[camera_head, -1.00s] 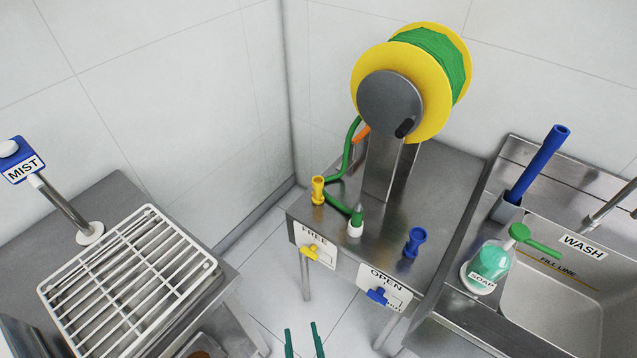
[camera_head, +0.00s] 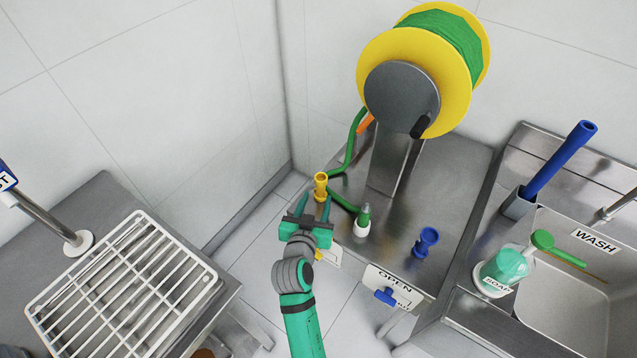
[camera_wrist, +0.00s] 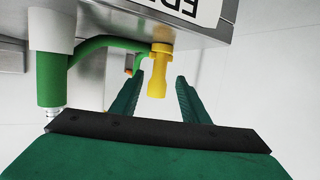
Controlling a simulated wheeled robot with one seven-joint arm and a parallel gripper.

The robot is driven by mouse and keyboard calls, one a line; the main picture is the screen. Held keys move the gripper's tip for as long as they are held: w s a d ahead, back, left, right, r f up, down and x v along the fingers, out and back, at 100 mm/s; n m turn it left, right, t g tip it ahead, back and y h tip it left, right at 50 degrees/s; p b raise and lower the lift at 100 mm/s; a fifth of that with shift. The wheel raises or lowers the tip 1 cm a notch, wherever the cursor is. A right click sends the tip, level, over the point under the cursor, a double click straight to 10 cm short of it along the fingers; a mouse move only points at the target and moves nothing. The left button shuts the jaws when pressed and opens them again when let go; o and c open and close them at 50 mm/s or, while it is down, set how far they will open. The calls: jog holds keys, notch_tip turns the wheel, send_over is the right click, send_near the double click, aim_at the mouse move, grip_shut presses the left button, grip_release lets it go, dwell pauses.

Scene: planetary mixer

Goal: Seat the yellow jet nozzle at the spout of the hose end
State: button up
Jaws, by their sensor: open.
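The yellow jet nozzle (camera_head: 320,186) stands upright at the left front corner of the steel reel table. In the wrist view the nozzle (camera_wrist: 158,72) lies ahead, between the lines of my two fingers. My gripper (camera_head: 309,208) is open and empty, just in front of the nozzle; it also shows in the wrist view (camera_wrist: 157,98). The hose end (camera_head: 363,221), with a green body, white collar and grey tip, stands on the table to the right of the nozzle. It shows at the left in the wrist view (camera_wrist: 54,75). A green hose (camera_head: 346,150) runs behind the nozzle.
A blue nozzle (camera_head: 427,242) stands farther right on the table. The hose reel (camera_head: 425,75) rises behind. A white rack (camera_head: 120,285) is at left, a sink with a soap bottle (camera_head: 503,270) at right.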

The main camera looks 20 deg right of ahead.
aim_at(320, 189)
jog(key=x, duration=0.5)
jog(key=shift+d+r, duration=0.1)
jog(key=shift+d, duration=0.2)
jog(key=shift+w+d, duration=0.15)
jog(key=shift+w, duration=0.4)
jog(key=x, duration=0.3)
jog(key=shift+w+d+r, duration=0.15)
jog(key=shift+d, duration=0.05)
jog(key=shift+w+d, duration=0.2)
jog(key=shift+w, duration=0.3)
jog(key=shift+a, duration=0.15)
jog(key=c, duration=0.6)
grip_shut()
